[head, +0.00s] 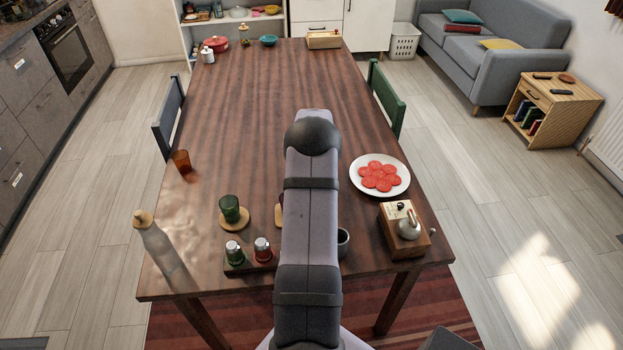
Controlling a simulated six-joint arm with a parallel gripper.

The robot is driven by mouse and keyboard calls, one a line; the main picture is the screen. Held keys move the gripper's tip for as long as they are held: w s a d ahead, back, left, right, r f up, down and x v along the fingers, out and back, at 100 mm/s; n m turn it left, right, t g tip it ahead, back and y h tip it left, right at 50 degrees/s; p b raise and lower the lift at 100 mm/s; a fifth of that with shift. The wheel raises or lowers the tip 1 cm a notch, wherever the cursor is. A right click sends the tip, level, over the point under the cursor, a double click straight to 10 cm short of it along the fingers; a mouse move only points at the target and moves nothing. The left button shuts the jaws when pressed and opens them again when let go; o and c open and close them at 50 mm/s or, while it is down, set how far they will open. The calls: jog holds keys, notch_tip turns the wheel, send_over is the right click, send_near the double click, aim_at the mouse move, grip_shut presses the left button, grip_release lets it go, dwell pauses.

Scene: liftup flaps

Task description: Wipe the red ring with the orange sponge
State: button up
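I cannot make out a red ring or an orange sponge for certain. A faint reddish patch (191,177) lies on the table beside an amber glass (181,161); I cannot tell whether it is a mark or light through the glass. A tan and purple item (279,211) shows only its left edge beside my arm, the rest hidden. My arm reaches up the middle of the view over the wooden table (250,100) and covers part of its near half. My gripper is not visible.
A green glass (230,208) on a coaster, two shakers (262,249), a bottle (157,240), a dark cup (343,242), a wooden box with a metal knob (405,230) and a plate with red slices (394,184) surround my arm. The table's middle left is clear.

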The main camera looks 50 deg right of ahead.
jog(key=shift+w+d+b, duration=0.35)
jog(key=shift+w+d, duration=0.8)
jog(key=shift+s+a+f, duration=0.1)
jog(key=shift+s+a, duration=2.4)
jog(key=shift+s+a+r+p, duration=0.15)
jog(key=shift+r+p, duration=0.15)
jog(key=shift+p, duration=0.1)
jog(key=shift+r+p, duration=0.4)
jog(key=shift+r, duration=0.55)
notch_tip(320, 180, up, 6)
jog(key=p, duration=0.4)
jog(key=shift+f, duration=0.1)
